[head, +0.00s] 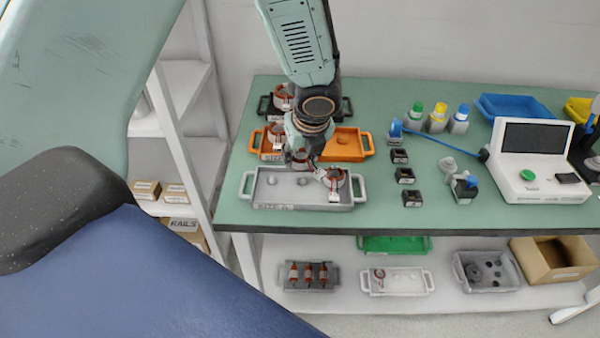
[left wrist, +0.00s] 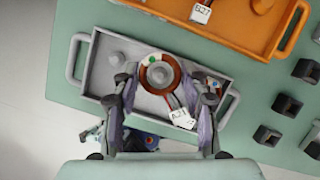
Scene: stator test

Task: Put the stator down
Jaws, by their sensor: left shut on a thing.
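In the head view my left gripper (head: 306,150) points down at the grey tray (head: 290,205), shut on the stator (head: 300,159). The held stator is over the tray's middle; its exact height is unclear. A white tag (left wrist: 180,118) hangs from wires by it. Another stator (head: 335,180) with a tag is at the tray's right end. My right gripper is out of view.
The orange tray (head: 350,146) and black tray (head: 347,110) behind hold stators. Small dark blocks (head: 404,176) stand right of the grey tray. A white tester (head: 530,160) with a screen is farther right. A shelf (head: 350,305) with trays lies below the green table (head: 440,220).

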